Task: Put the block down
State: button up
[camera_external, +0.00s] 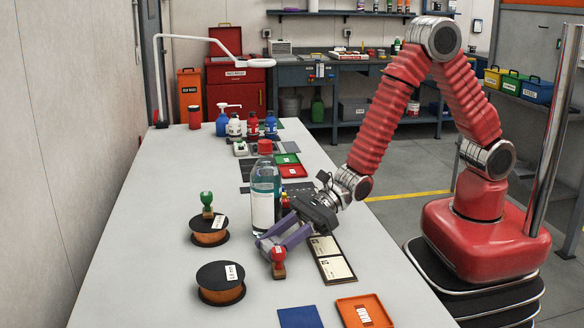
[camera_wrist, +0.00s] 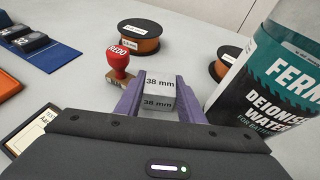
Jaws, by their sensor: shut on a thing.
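My gripper (camera_wrist: 160,95) has two purple fingers shut on a grey block (camera_wrist: 160,90) marked "38 mm" on two faces, in the wrist view. In the external view my gripper (camera_external: 284,238) is low over the grey table, left of the wooden label frame (camera_external: 318,245). The block cannot be made out there, hidden by the fingers and a red stamp. I cannot tell whether the block touches the table.
A red "REDO" stamp (camera_wrist: 119,62) stands close to the left finger. A tall water bottle (camera_external: 263,200) stands close on the other side. Two orange wire spools (camera_external: 208,235) (camera_external: 220,288) lie to the left. Bare table (camera_external: 165,180) lies farther left.

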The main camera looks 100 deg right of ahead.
jog(key=o, duration=1.2)
jog(key=shift+r, duration=0.1)
jog(key=v, duration=1.2)
jog(key=shift+d, duration=0.1)
